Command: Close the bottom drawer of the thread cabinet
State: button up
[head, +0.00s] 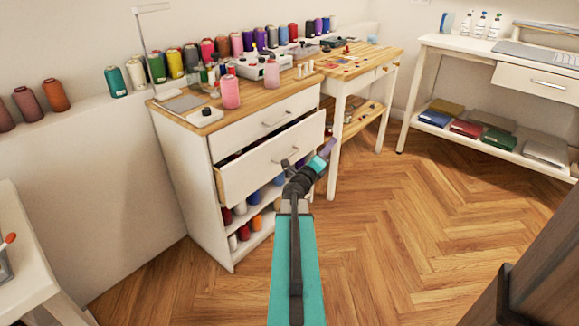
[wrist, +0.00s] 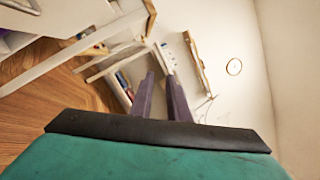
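The thread cabinet (head: 182,160) is white with a wooden top and stands left of centre in the head view. Its bottom drawer (head: 245,174) is pulled partly out, with its front standing clear of the cabinet face and a gap showing along its top. The bottom drawer's handle (head: 288,154) is on that front. The top drawer (head: 250,127) looks shut. My gripper (head: 329,146) is just right of the bottom drawer's front in the head view. In the wrist view its two purple fingers (wrist: 160,75) are apart with nothing between them. Contact with the drawer is not visible.
Open shelves with thread spools (head: 240,214) lie below the drawer. A wooden-topped table (head: 350,66) stands right of the cabinet, close behind my gripper. A white desk (head: 480,52) is at the far right. The wooden floor (head: 420,210) in the middle is clear.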

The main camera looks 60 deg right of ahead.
jog(key=w+a+f+n+t+b, duration=0.2)
jog(key=w+a+f+t+b, duration=0.2)
jog(key=w+a+f+b, duration=0.6)
jog(key=w+a+f, duration=0.2)
jog(key=w+f, duration=0.2)
jog(key=shift+w+a+f+n+t+b, duration=0.25)
jog(key=shift+w+n+t+b, duration=0.05)
jog(key=shift+w+n+b, duration=0.1)
jog(key=shift+d, duration=0.15)
jog(key=shift+b+x, duration=1.75)
jog(key=shift+x, duration=5)
jog(key=shift+w+f, duration=0.1)
jog(key=shift+f, duration=0.1)
grip_shut()
